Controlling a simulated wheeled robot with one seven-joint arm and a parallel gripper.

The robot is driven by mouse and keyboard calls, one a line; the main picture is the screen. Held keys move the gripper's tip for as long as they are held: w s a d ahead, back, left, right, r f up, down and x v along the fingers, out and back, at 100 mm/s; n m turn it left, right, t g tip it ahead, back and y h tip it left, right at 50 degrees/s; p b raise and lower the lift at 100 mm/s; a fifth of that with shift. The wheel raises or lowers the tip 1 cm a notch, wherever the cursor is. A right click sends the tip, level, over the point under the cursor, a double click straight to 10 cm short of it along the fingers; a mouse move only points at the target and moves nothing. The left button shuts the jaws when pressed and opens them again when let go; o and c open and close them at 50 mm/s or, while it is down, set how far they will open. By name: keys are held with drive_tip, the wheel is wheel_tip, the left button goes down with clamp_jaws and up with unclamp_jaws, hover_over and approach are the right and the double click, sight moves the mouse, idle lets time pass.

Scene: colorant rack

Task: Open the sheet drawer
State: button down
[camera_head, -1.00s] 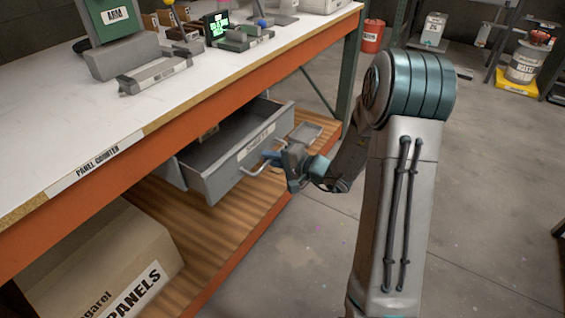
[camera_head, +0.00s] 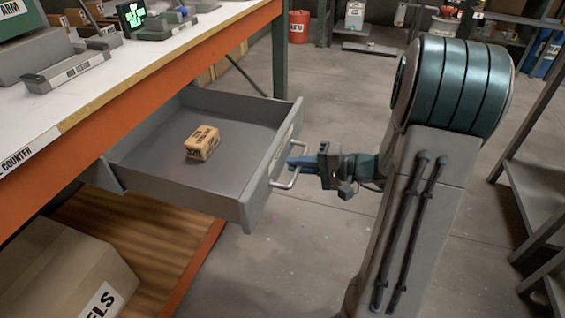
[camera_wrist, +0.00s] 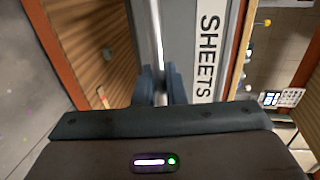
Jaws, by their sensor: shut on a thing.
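The sheet drawer (camera_head: 146,150) is a grey drawer under the counter, pulled well out, with its inside showing in the head view. A small tan labelled box (camera_head: 202,142) lies on its floor. My gripper (camera_head: 292,163) is at the drawer's front, shut on the metal bar handle (camera_head: 287,182). In the wrist view the fingers (camera_wrist: 158,85) sit on both sides of the handle bar (camera_wrist: 157,40), beside the white "SHEETS" label (camera_wrist: 207,50) on the drawer front. The drawer's rear end is hidden under the counter.
The counter (camera_head: 165,42) with an orange edge runs above the drawer. A cardboard panel box (camera_head: 60,265) stands on the wooden lower shelf (camera_head: 120,225). Grey shelving (camera_head: 540,185) stands at the right. A red bucket (camera_head: 299,27) is at the back. Open concrete floor lies between.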

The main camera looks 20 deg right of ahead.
drive_tip(key=shift+s+d, duration=0.5)
drive_tip(key=shift+d, duration=0.05)
drive_tip(key=c, duration=1.6)
unclamp_jaws()
drive_tip(key=shift+d, duration=0.15)
drive_tip(key=p+v, duration=0.2)
drive_tip(key=v, duration=1.1)
drive_tip(key=shift+s+d+r, duration=0.1)
drive_tip(key=shift+d, duration=0.2)
drive_tip(key=shift+p, duration=0.3)
